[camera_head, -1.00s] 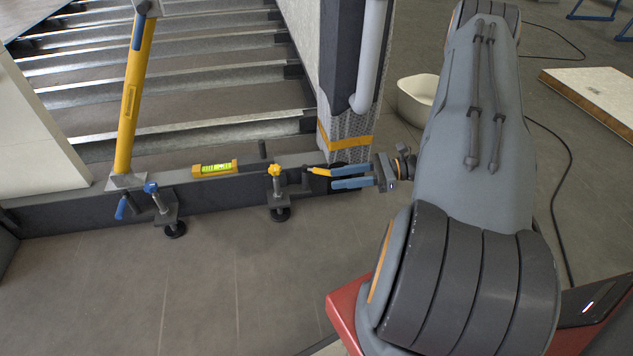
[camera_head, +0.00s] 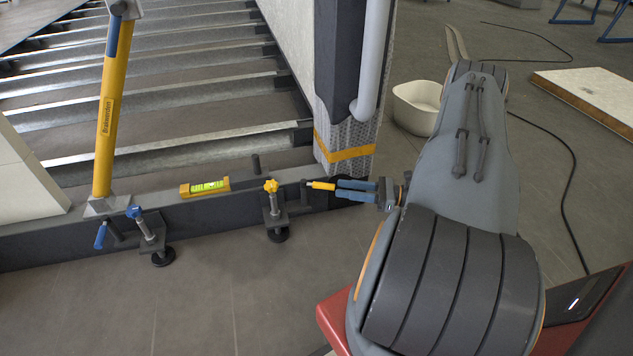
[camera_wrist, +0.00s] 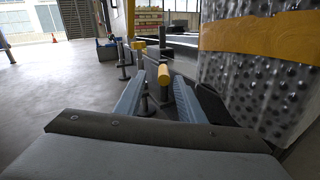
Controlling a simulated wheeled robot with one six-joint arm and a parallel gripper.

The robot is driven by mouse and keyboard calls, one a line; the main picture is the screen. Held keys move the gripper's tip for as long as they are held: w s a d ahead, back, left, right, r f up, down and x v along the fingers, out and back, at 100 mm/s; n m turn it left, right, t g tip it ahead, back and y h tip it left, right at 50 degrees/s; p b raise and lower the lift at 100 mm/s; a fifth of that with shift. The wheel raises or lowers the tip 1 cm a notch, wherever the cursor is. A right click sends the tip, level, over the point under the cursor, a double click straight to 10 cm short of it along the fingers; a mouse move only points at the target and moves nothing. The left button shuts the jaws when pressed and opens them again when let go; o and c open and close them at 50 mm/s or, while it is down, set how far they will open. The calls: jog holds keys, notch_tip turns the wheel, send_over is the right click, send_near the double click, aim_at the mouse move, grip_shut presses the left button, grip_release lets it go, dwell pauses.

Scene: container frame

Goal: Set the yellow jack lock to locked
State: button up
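The yellow jack lock lever (camera_head: 322,186) shows as a short yellow handle lying about level, its end toward my gripper. In the wrist view the yellow handle (camera_wrist: 164,76) stands between and just beyond my fingertips. My gripper (camera_head: 340,190) is open and empty, its blue fingers pointing at the handle. The fingers (camera_wrist: 159,88) lie on either side of the handle's line; I cannot tell whether either touches it. The yellow jack's knob (camera_head: 271,186) sits on its screw left of the lever, on the dark frame beam (camera_head: 215,216).
A blue-knobbed jack (camera_head: 134,211) and its blue lever (camera_head: 100,236) are further left. A spirit level (camera_head: 205,187) lies on the beam and a yellow brace (camera_head: 107,130) rises from it. A textured post (camera_head: 345,140) with a yellow band stands close behind my gripper. The front floor is clear.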

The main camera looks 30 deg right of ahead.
aim_at(315, 185)
jog(key=x, duration=0.2)
jog(key=b+x, duration=0.1)
jog(key=x, duration=0.1)
jog(key=f+b+x, duration=0.1)
jog(key=x, duration=0.2)
jog(key=shift+w+d, duration=0.25)
jog(key=shift+w+a+r+b, duration=0.1)
jog(key=shift+w+a+b, duration=0.25)
jog(key=shift+a, duration=0.1)
grip_shut()
